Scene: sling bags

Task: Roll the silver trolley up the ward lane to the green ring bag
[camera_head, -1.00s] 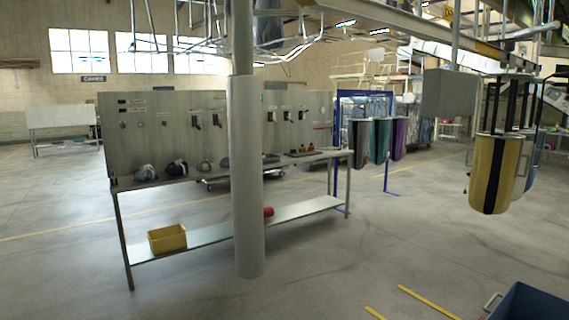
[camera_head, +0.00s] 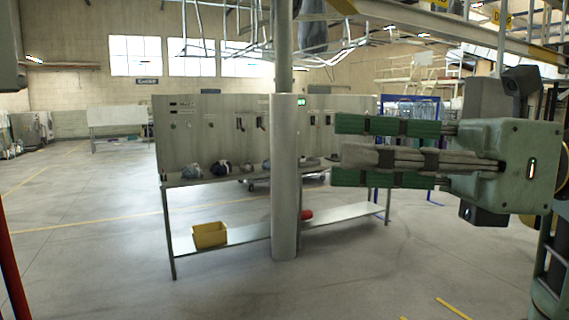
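My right gripper (camera_head: 340,152) reaches in from the right at mid-height. Its fingers, two green-padded and one grey between them, point straight left. Their spacing in depth cannot be judged, and no held thing shows. A low wheeled trolley, greyish (camera_head: 262,184), shows partly behind the workbench; I cannot tell if it is the silver trolley. No green ring bag can be made out; my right gripper covers the area of the hanging bags by the blue frame (camera_head: 436,107). My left gripper is not in view.
A metal workbench (camera_head: 240,237) with a tall grey panel stands ahead, a yellow bin (camera_head: 209,234) on its lower shelf. A grey column (camera_head: 285,190) stands before it. A red post (camera_head: 10,262) is at the left edge. The floor at left and in front is open.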

